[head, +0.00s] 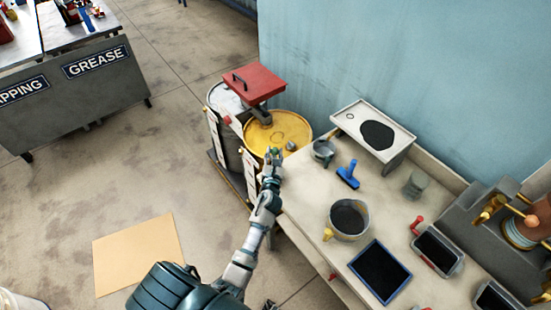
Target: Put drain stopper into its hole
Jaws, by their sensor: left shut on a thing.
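My left gripper (273,154) is over the near edge of the yellow drum's lid (290,124). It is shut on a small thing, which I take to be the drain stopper. The fingers hide most of it, and only a small greenish patch shows at the fingertips. A small grey fitting (291,145) sits on the lid just right of the fingers. I cannot tell whether it is the stopper's hole. My right gripper is not in view.
A pump with a red box top (253,83) stands at the drums. A grey drum (224,99) is left of the yellow one. The bench (303,203) on the right holds a grey jug (323,152), a blue-handled tool (348,174), a bucket (349,220) and trays. A cardboard sheet (138,253) lies on the floor.

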